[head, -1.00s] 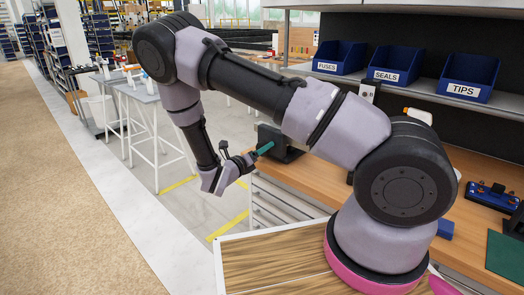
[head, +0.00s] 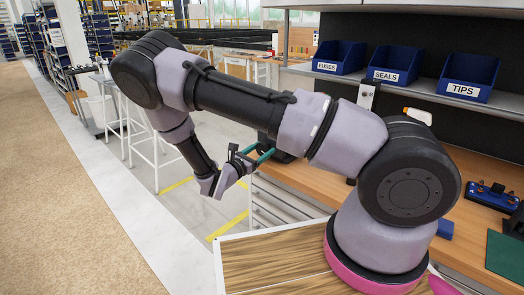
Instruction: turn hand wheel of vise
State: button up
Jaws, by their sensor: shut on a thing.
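The dark vise (head: 284,157) stands at the far left end of the wooden workbench. My upper arm hides most of it in the head view. Its teal hand wheel (head: 264,156) faces left, towards the aisle, and shows only in part, nearly edge-on. My gripper (head: 246,158) reaches the wheel from the left and is shut on it. The fingers are small and dark here, so the exact spot of the grip on the rim is hard to make out.
The workbench (head: 308,180) runs along the right. Blue bins marked FUSES (head: 338,58), SEALS (head: 393,61) and TIPS (head: 468,78) stand on the shelf above. A blue fixture (head: 492,195) and a green mat (head: 508,255) lie at right. The floor left of the bench is open.

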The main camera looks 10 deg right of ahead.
jog(key=m, duration=0.4)
jog(key=shift+a+f+m+h, duration=0.1)
jog(key=shift+a+m+h, duration=0.05)
jog(key=shift+m+h, duration=0.2)
jog(key=m, duration=0.5)
jog(key=shift+w+g+h, duration=0.1)
jog(key=shift+g+h, duration=0.15)
jog(key=shift+g, duration=0.15)
jog(key=o, duration=1.4)
jog(key=shift+c, duration=0.2)
jog(key=v, duration=1)
jog(key=shift+s+a, duration=0.25)
jog(key=shift+a, duration=0.05)
